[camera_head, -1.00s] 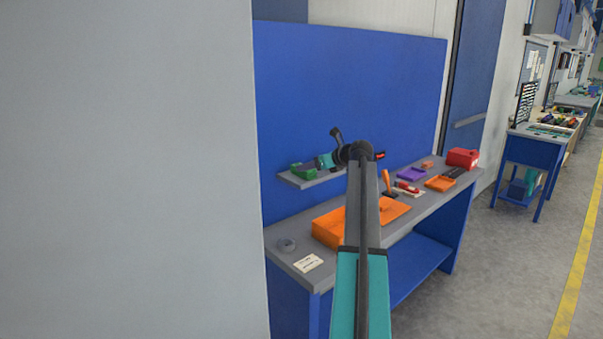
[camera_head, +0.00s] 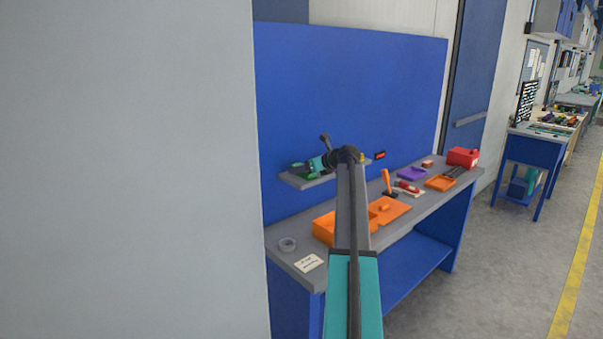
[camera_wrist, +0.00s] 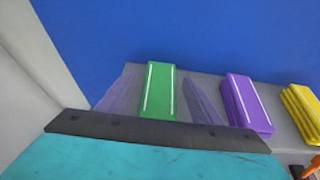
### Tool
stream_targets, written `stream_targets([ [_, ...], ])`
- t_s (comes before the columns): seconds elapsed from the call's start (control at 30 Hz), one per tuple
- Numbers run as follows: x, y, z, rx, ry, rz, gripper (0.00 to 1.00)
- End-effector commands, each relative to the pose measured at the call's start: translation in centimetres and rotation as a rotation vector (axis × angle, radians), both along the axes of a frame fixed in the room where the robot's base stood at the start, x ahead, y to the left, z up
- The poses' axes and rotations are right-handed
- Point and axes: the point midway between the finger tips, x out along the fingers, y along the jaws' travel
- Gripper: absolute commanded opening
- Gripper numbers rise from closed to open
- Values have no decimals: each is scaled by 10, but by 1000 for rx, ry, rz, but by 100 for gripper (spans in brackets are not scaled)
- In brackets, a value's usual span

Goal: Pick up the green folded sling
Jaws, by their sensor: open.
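The green folded sling (camera_wrist: 158,90) lies on a grey shelf (camera_wrist: 85,82) in front of a blue panel. The near end of the sling is hidden behind the gripper's dark edge in the wrist view.
A purple folded sling (camera_wrist: 246,103) and yellow ones (camera_wrist: 300,104) lie to the right on the shelf. A pale wall (camera_head: 130,170) fills the left.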

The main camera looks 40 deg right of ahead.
Motion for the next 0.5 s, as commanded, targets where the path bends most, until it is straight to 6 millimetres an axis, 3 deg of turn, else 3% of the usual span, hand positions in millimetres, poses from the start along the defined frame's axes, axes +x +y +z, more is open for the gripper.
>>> stream_targets([
  [0.47,-1,-1,0,0,0,-1,59],
  [0.5,-1,-1,0,0,0,-1,53],
])
